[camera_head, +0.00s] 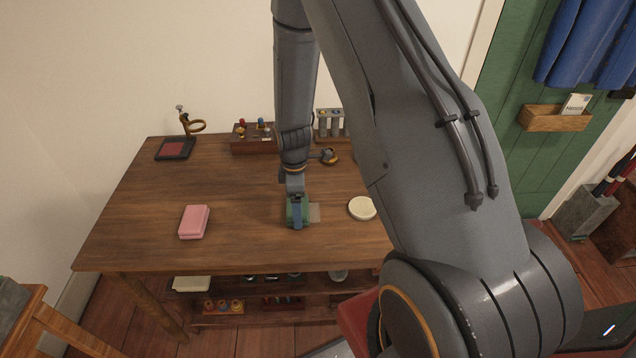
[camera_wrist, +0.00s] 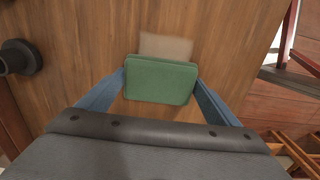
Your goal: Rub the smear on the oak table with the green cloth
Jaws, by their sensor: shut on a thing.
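The oak table (camera_head: 140,235) stands against the wall. My gripper (camera_head: 297,222) is low over the table, near its front middle, and is shut on the green cloth (camera_head: 304,203). In the wrist view the green cloth (camera_wrist: 160,81) is a folded pad held between my two blue fingers. The smear (camera_head: 314,213) is a pale patch just right of the cloth in the head view. In the wrist view the smear (camera_wrist: 166,46) shows beyond the cloth's upper edge, and the cloth may hide part of it. I cannot tell whether the cloth touches the table.
A pink pad (camera_head: 194,222) lies to the left and a round white dish (camera_head: 362,208) to the right. A dark red pad in a tray (camera_head: 175,148), a wooden rack (camera_head: 254,146) and a rack of tubes (camera_head: 330,125) stand at the back.

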